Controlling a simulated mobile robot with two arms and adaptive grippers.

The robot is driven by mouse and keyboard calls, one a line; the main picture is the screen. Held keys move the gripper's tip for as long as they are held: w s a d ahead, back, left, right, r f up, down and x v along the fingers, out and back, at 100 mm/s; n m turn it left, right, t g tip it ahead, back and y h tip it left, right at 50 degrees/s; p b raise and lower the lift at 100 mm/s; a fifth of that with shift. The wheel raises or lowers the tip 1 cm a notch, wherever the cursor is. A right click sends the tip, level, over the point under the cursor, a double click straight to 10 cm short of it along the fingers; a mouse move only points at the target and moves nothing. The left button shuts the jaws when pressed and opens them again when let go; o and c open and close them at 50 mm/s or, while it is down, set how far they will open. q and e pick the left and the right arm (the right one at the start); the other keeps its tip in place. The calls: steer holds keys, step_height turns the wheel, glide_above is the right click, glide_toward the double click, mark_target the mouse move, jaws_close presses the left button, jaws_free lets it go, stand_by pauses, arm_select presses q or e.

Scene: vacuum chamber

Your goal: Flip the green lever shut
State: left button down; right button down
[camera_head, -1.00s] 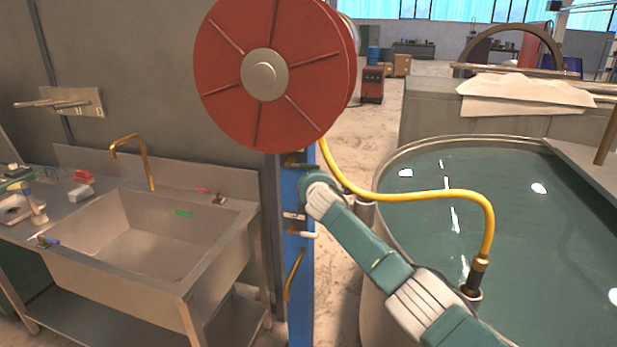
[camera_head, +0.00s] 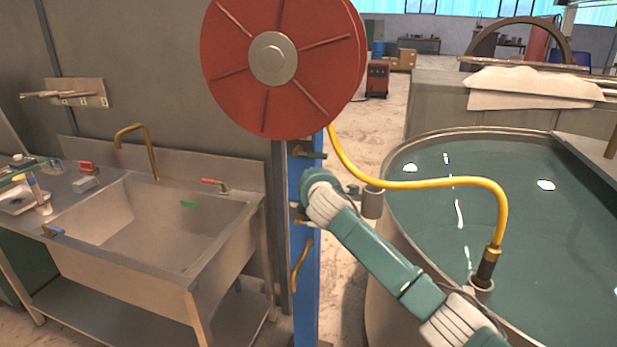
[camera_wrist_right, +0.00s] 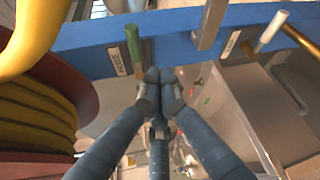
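The green lever (camera_wrist_right: 133,42) is on the blue post (camera_wrist_right: 90,48) in the right wrist view, beside a small label. My left gripper is not in view.
A white-handled lever (camera_wrist_right: 271,31) is farther along the post. The red hose reel (camera_head: 235,75) hangs above, and its yellow hose (camera_head: 430,183) runs to the water tank (camera_head: 400,160) at right. A metal sink (camera_head: 190,275) stands at left.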

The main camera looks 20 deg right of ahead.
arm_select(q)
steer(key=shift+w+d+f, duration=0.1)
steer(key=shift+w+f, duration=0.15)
arm_select(e)
steer(key=shift+s+a+r, duration=0.3)
steer(key=shift+s+a, duration=0.25)
steer(key=shift+s, duration=0.05)
